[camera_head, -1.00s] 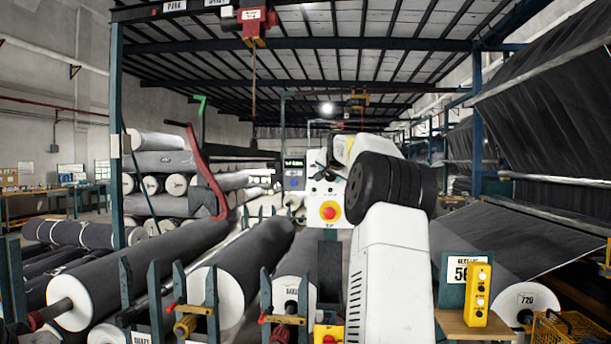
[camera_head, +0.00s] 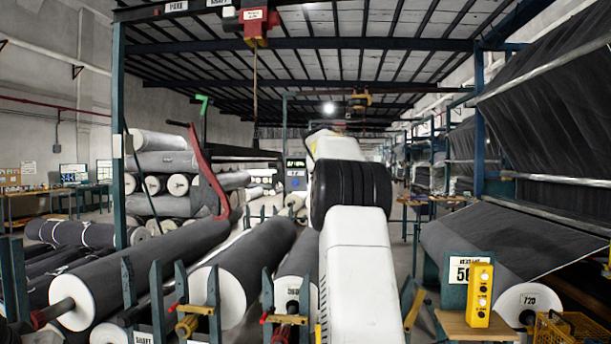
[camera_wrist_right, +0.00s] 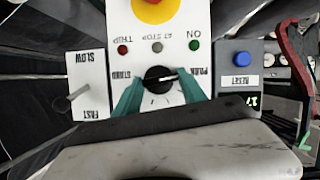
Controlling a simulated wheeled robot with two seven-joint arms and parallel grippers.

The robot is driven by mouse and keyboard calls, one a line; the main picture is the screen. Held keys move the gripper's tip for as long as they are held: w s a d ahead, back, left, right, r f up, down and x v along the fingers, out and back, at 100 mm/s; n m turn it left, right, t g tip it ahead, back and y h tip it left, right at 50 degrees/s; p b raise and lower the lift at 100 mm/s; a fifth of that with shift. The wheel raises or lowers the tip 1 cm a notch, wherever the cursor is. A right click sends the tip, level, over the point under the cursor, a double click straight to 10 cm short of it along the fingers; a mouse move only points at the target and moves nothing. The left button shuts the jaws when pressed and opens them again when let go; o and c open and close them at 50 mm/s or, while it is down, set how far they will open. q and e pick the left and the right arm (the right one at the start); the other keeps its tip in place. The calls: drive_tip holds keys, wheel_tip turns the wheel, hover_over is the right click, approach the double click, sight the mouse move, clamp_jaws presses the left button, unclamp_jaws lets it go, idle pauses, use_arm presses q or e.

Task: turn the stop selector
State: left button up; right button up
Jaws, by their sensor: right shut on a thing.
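In the right wrist view, the stop selector (camera_wrist_right: 157,77) is a round black knob with a white pointer line on a white panel (camera_wrist_right: 176,40). The panel appears upside down. The pointer aims right, toward the label PARK; another label, hard to read, is on the left. The teal fingers of my right gripper (camera_wrist_right: 160,88) are shut on the knob, one on each side. In the head view my white and black right arm covers the panel, selector and gripper. My left gripper is in neither view.
A SLOW/FAST lever box (camera_wrist_right: 88,85) and a blue RESET button (camera_wrist_right: 243,59) flank the panel. Grey rolls (camera_head: 246,262) and a yellow button box (camera_head: 479,295) stand around.

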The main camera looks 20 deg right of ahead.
drive_tip(key=shift+w+a, duration=0.1)
idle(0.4)
drive_tip(key=o, duration=1.3)
drive_tip(key=shift+o, duration=0.2)
drive_tip(key=v, duration=0.7)
drive_tip(key=shift+s+a, duration=0.25)
drive_tip(key=shift+s, duration=0.05)
drive_tip(key=shift+r, duration=0.1)
drive_tip(key=s+a+f+n+g+y, duration=0.1)
drive_tip(key=s+a+f+n+y, duration=0.1)
drive_tip(key=s+a+f, duration=0.7)
drive_tip(key=s+a+f+n+g+y, duration=0.1)
drive_tip(key=s+a+f+y, duration=0.3)
drive_tip(key=s+a+f, duration=0.6)
drive_tip(key=s+a+f+n+g+y, duration=0.2)
drive_tip(key=s+a+f, duration=0.7)
drive_tip(key=s, duration=1.2)
drive_tip(key=shift+a+n+g+y, duration=0.3)
drive_tip(key=shift+a+g+y, duration=0.25)
drive_tip(key=shift+y, duration=0.45)
